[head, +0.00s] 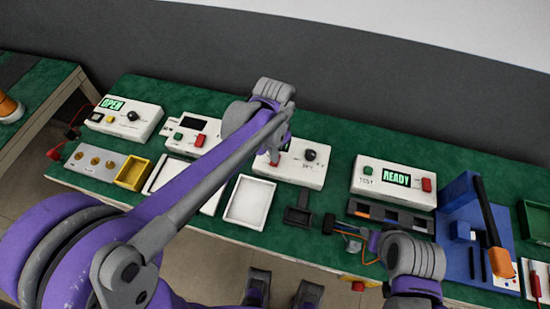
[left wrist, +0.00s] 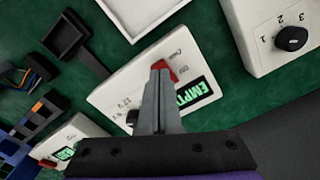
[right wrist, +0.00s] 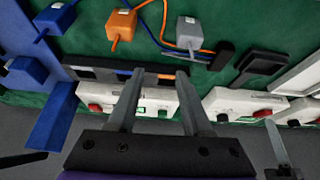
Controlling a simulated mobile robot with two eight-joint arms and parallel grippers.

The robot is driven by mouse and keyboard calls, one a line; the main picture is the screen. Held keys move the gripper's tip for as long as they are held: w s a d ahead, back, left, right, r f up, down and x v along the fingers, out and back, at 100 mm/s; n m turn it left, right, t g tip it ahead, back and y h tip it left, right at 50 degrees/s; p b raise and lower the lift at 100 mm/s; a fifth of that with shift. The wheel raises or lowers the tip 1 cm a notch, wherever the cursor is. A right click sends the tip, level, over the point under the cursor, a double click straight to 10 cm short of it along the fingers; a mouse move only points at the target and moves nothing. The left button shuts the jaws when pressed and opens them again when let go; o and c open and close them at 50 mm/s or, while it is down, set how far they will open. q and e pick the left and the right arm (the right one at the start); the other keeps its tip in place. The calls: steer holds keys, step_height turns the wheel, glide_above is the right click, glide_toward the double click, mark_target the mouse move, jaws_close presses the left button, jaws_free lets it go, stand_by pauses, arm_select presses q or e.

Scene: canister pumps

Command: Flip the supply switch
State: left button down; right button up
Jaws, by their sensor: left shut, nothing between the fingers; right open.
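A white box (head: 305,176) with a black knob (head: 309,154) and a red switch (head: 274,158) stands on the green bench. In the left wrist view the box (left wrist: 118,92) shows the red switch (left wrist: 166,72) and a green display reading EMPTY (left wrist: 193,92). My left gripper (left wrist: 160,70) is shut and empty, its tips over the box right beside the red switch; I cannot tell whether they touch it. The fingers hide part of the box and its knob. Small labels are too blurred to read. My right gripper (right wrist: 155,80) is open and empty, near a black slotted rack (right wrist: 105,73).
A READY box (head: 393,182) with a red switch stands to the right, near a blue stand (head: 465,245). An OPEN box (head: 125,118) and a box with a dark screen (head: 193,134) stand left. A white tray (head: 250,201) lies in front. Cables lie near the rack.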

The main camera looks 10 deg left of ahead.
arm_select(q)
steer(key=shift+f+b, duration=0.45)
steer(key=shift+f, duration=0.25)
arm_select(e)
steer(key=shift+s+f, duration=0.1)
steer(key=shift+f, duration=0.45)
steer(key=shift+r, duration=0.1)
arm_select(q)
steer(key=shift+r+p, duration=2.4)
steer(key=shift+r, duration=1.2)
arm_select(e)
steer(key=r, duration=0.2)
steer(key=w+r, duration=0.1)
steer(key=r, duration=0.2)
steer(key=shift+w+r, duration=0.1)
steer(key=shift+r, duration=0.05)
arm_select(q)
steer(key=s+a+n+t, duration=0.2)
steer(key=s+a+n, duration=0.1)
steer(key=s, duration=0.4)
steer(key=s+a+n+t, duration=0.3)
steer(key=s, duration=0.4)
steer(key=shift+a+f+p, duration=0.3)
steer(key=shift+f, duration=0.1)
arm_select(e)
steer(key=shift+w+r, duration=0.1)
steer(key=shift+r, duration=0.35)
